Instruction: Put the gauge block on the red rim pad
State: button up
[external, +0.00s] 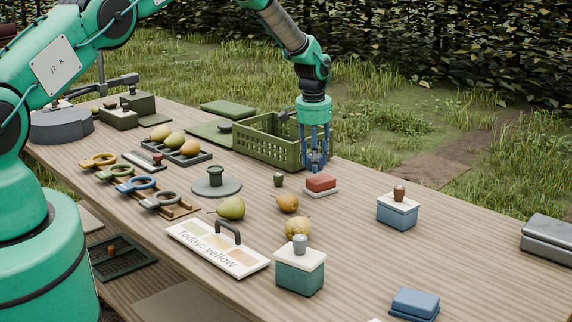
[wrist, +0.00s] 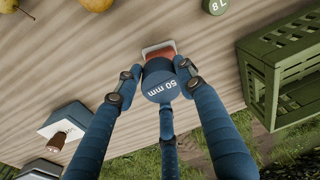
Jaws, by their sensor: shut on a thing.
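The gauge block (wrist: 161,86) is a blue cylinder marked "50 mm", seen end-on in the wrist view. My gripper (wrist: 158,78) has its blue fingers closed around it. In the external view my gripper (external: 316,160) points down beside the green crate, and its fingers mostly hide the block. The red pad (external: 321,183), a red block on a pale base, lies on the table just below the fingertips. In the wrist view the red pad (wrist: 158,52) is partly covered by the block. I cannot tell whether the block touches it.
A green slatted crate (external: 262,150) stands close behind and left of my gripper. A small green cylinder (external: 278,180) and pears (external: 287,203) lie nearby. A blue box (external: 397,213) with a white lid stands to the right. Table between that box and the pad is clear.

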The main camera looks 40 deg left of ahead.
jog(key=shift+f, duration=1.75)
jog(key=shift+f, duration=0.2)
jog(key=o, duration=1.2)
jog(key=shift+r, duration=0.25)
jog(key=shift+s+d+r, duration=0.1)
jog(key=shift+s+r, duration=0.1)
jog(key=shift+r, duration=1.75)
jog(key=shift+s+d+r, duration=0.1)
jog(key=shift+s+r, duration=0.05)
jog(key=shift+r, duration=1.85)
jog(key=shift+s+r, duration=0.2)
jog(key=shift+r, duration=1.75)
